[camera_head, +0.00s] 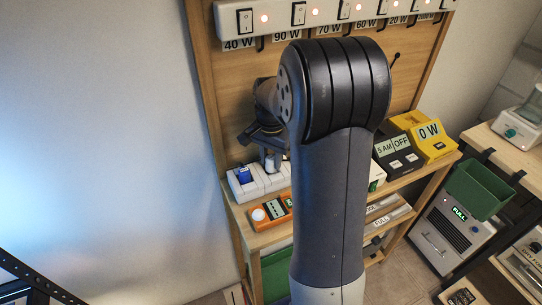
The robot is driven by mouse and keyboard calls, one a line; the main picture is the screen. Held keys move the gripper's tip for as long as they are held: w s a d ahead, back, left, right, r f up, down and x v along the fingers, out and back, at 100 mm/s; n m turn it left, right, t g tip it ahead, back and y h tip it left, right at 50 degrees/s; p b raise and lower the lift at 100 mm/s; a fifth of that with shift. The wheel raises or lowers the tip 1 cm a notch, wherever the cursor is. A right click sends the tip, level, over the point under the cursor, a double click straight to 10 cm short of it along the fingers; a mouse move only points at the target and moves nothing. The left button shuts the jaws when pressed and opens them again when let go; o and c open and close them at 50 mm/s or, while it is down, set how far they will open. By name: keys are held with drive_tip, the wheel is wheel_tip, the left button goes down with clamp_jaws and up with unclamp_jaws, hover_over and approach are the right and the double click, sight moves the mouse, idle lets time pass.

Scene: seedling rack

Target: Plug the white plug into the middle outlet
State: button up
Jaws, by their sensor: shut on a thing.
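A white outlet strip (258,188) lies on the wooden shelf below the back panel. A blue plug (244,175) sits at its left end. My gripper (268,148) is above the strip, pointing down, and is shut on a pale piece that looks like the white plug (271,163). The plug is upright over or at the strip, right of the blue plug. I cannot tell whether it touches the strip or is in an outlet. My arm hides the strip's right part and much of the shelf, so the middle outlet is not clearly visible.
An orange device (270,212) lies in front of the strip. A dark timer (398,155) reading "5 AM OFF" and a yellow "0 W" meter (432,140) stand at the right. A switch bar (325,14) with red lights runs above. A green bin (478,188) is farther right.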

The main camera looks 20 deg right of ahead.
drive_tip(key=shift+f, duration=0.55)
drive_tip(key=o, duration=1.2)
drive_tip(key=shift+c, duration=0.2)
wheel_tip(320, 180, up, 8)
drive_tip(key=shift+f+b, duration=0.2)
drive_tip(key=shift+b, duration=0.25)
